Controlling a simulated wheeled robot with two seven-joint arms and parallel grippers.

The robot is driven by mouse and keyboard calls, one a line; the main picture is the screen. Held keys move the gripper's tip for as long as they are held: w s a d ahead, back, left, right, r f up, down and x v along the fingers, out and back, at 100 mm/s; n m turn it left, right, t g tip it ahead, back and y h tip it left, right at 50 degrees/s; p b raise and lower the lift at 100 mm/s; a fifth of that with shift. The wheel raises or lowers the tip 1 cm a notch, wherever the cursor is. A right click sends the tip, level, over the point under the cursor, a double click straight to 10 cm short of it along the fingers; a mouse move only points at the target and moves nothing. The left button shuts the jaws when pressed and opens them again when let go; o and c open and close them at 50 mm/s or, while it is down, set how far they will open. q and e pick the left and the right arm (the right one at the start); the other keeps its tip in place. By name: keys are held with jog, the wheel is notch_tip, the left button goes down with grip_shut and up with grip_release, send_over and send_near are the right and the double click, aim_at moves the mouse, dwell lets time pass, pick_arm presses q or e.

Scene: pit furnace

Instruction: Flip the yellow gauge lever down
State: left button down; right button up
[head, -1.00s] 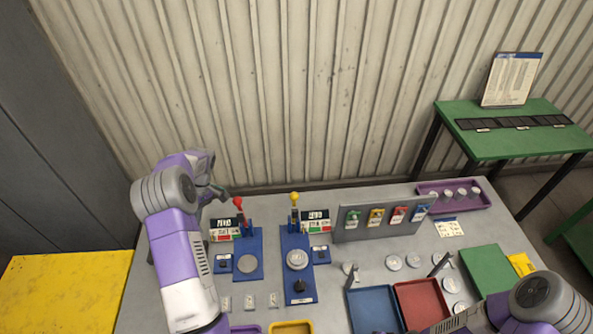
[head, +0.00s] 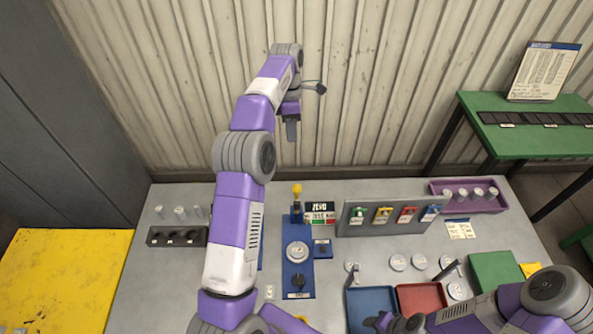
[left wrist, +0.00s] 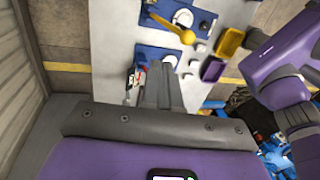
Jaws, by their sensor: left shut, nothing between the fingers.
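The yellow gauge lever (head: 297,189) stands upright at the back of a blue base plate (head: 287,272), with its ball knob on top. It also shows in the left wrist view (left wrist: 175,28), ahead of the fingers. A round silver disc (head: 297,252) sits on the plate in front of it. My left gripper (head: 291,135) is shut and empty, pointing down above and behind the lever, apart from it. Its closed fingers show in the left wrist view (left wrist: 162,82). My right gripper (head: 395,323) is at the bottom edge, partly cut off; its jaws are unclear.
A display with a colour strip (head: 320,213) stands right of the lever. A grey panel with coloured tags (head: 388,216) is further right. Blue (head: 372,311) and red (head: 420,299) trays lie in front. My left arm hides the other blue station. The corrugated wall is close behind.

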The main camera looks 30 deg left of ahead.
jog(key=shift+f, duration=0.3)
jog(key=shift+f+b, duration=0.55)
jog(key=shift+b, duration=0.3)
pick_arm(q)
jog(key=s+d+f, duration=0.2)
jog(key=f, duration=0.3)
jog(key=s+d+f, duration=0.2)
jog(key=f, duration=0.4)
jog(key=shift+s, duration=0.35)
jog(key=shift+f, duration=0.1)
pick_arm(e)
jog(key=shift+d+r, duration=0.1)
